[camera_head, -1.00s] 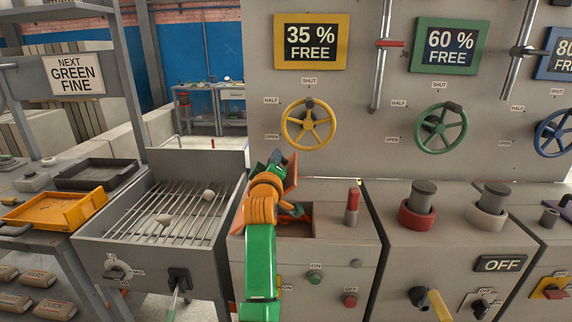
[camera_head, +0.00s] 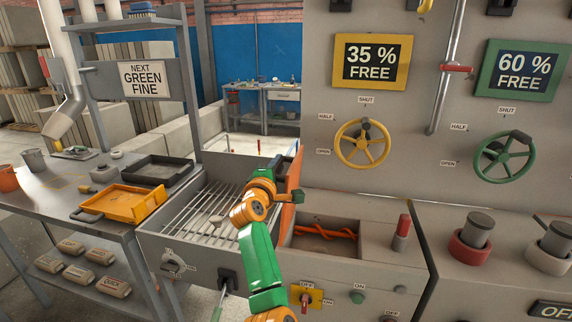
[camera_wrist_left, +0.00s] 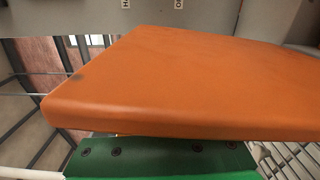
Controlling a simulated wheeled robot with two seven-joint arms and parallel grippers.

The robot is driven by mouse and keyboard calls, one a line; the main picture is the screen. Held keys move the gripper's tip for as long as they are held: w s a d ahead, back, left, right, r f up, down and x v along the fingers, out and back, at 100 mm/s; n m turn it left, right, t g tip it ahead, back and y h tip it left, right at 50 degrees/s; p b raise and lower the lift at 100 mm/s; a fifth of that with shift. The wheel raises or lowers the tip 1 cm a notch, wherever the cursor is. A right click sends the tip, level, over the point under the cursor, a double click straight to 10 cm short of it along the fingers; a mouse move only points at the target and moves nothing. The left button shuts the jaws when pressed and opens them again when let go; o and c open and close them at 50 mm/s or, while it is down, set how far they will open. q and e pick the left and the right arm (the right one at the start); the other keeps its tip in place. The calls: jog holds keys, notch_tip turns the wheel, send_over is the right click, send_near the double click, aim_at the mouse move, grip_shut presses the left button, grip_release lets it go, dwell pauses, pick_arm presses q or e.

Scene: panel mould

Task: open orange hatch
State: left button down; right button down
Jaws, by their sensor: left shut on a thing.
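The orange hatch (camera_head: 293,180) stands raised, roughly upright, at the left edge of a box opening in the head view. The opening shows an orange screw-like part (camera_head: 325,232) inside. My left gripper (camera_head: 280,166) is at the hatch's upper left side and is shut on it; its fingertips are mostly hidden by the wrist and the hatch. In the left wrist view the hatch (camera_wrist_left: 190,85) fills the middle as a broad orange slab, with the green gripper body below it. My right gripper is not in view.
A grated tray (camera_head: 205,215) lies left of the hatch. A red-topped lever (camera_head: 402,228) stands right of the opening. A yellow handwheel (camera_head: 362,144) is on the panel behind. An orange tray (camera_head: 125,203) sits on the left bench.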

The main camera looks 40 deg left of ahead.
pick_arm(q)
jog(key=shift+s+a+r, duration=0.1)
jog(key=shift+s+a, duration=0.1)
jog(key=shift+a, duration=0.15)
jog(key=c, duration=0.8)
grip_release()
jog(key=shift+o, duration=0.2)
jog(key=b+v, duration=0.1)
jog(key=v, duration=0.6)
jog(key=shift+b, duration=0.35)
jog(key=shift+d, duration=0.1)
